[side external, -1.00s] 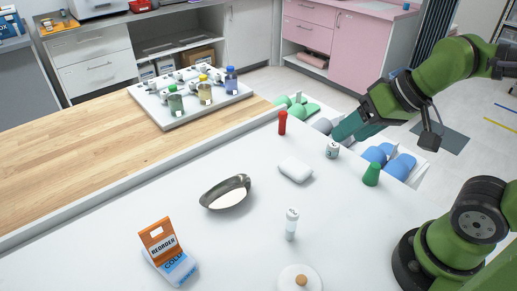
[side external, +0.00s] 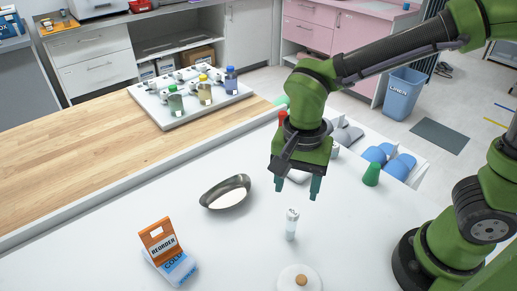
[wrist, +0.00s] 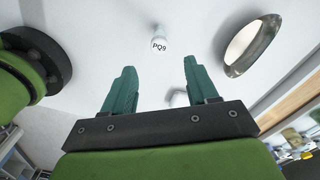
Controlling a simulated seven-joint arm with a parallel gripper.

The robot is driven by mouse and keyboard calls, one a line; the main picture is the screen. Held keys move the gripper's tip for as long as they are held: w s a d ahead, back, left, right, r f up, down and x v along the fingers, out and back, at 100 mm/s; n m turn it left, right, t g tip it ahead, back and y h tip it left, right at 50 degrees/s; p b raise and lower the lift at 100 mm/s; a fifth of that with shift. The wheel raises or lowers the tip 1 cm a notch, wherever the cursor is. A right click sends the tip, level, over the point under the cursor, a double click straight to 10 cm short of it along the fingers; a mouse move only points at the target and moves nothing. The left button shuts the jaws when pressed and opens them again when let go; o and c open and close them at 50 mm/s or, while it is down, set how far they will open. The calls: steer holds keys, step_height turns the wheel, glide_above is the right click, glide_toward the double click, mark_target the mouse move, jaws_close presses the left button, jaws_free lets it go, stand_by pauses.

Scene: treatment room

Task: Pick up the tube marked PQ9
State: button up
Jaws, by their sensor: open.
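The tube marked PQ9 (side external: 291,226) stands upright on the white table, with a white cap and a pale body. In the wrist view its cap (wrist: 159,45) shows the marking PQ9, beyond and between my fingertips. My gripper (side external: 297,194) points down with its teal fingers apart and empty. In the side view it is above and behind the tube, not touching it. The fingers also show in the wrist view (wrist: 160,65).
A metal kidney dish (side external: 226,193) lies left of the tube. A round white lid with a tan knob (side external: 301,280) is in front. An orange REORDER card (side external: 160,243) stands front left. A green cone-shaped item (side external: 371,174) is at right. A white block is partly hidden behind my gripper.

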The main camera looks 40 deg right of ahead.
mark_target(291, 223)
step_height(291, 223, down, 13)
steer(key=shift+s+a+r, duration=0.15)
stand_by(0.4)
jaws_close()
steer(key=shift+r, duration=0.1)
